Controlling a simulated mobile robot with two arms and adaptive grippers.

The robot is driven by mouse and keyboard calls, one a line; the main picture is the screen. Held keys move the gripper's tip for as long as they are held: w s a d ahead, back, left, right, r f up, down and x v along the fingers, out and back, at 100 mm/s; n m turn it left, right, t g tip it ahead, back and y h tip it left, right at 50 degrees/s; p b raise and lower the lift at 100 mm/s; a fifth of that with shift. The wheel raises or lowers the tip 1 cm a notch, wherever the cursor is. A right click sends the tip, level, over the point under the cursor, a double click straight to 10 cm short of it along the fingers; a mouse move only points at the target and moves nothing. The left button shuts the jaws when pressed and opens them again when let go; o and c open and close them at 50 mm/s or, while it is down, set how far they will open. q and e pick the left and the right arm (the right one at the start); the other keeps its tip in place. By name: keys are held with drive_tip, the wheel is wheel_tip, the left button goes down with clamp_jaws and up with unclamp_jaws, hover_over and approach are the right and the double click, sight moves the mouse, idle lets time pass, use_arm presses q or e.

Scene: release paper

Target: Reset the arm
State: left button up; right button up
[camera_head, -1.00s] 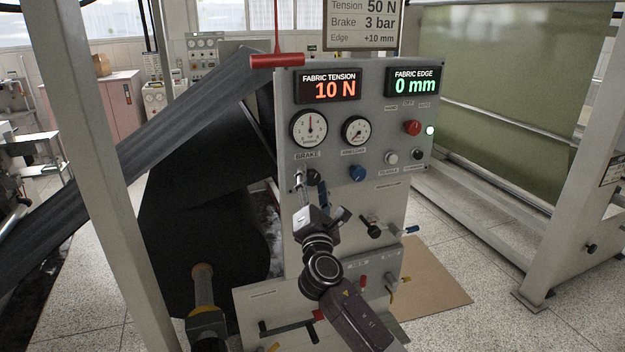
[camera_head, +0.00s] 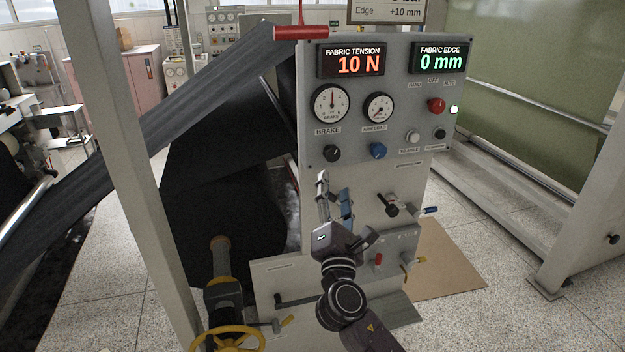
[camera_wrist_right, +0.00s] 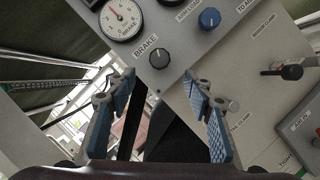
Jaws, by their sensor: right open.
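My right gripper (camera_head: 334,192) is in front of the grey control panel (camera_head: 390,72), below the black brake knob (camera_head: 332,154), and apart from it. In the right wrist view my right gripper (camera_wrist_right: 165,108) is open and empty, with blue pads on its two fingers. The brake knob (camera_wrist_right: 159,57) shows there beyond the fingertips, a little above the gap between them. The blue knob (camera_head: 377,151) is to the right of the brake knob. My left gripper is in neither view.
Displays read fabric tension 10 N (camera_head: 351,60) and fabric edge 0 mm (camera_head: 439,58). A yellow handwheel (camera_head: 232,338) is at the lower left. A slanted black fabric web (camera_head: 190,100) runs at left.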

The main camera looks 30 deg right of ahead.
wheel_tip(320, 180, down, 27)
drive_tip(key=w+a+m+g+y+b, duration=0.1)
drive_tip(key=a+m+g+y, duration=0.1)
drive_tip(key=g+y, duration=0.2)
drive_tip(key=s+a+f+m+g+y, duration=0.2)
drive_tip(key=s+f, duration=0.3)
drive_tip(key=f, duration=0.7)
drive_tip(key=s+a+f+m+g+y, duration=0.1)
drive_tip(key=s+a+f+m+g, duration=0.3)
drive_tip(key=f, duration=0.8)
drive_tip(key=s+a+f+m+g+y+b, duration=0.2)
drive_tip(key=s+f+m+g, duration=0.1)
drive_tip(key=s+f, duration=1.55)
drive_tip(key=s+a+f+m+g, duration=0.1)
drive_tip(key=s+f+m, duration=0.1)
drive_tip(key=s, duration=0.6)
drive_tip(key=s+a+f+m+g+y, duration=0.1)
drive_tip(key=s+f+m, duration=0.1)
drive_tip(key=s, duration=0.6)
drive_tip(key=s+a+f+m+g, duration=0.1)
drive_tip(key=s+f+m+g, duration=0.1)
drive_tip(key=s, duration=0.6)
drive_tip(key=shift+s+a+f+m, duration=0.25)
drive_tip(key=shift+s+f+m, duration=0.15)
drive_tip(key=shift+f, duration=0.4)
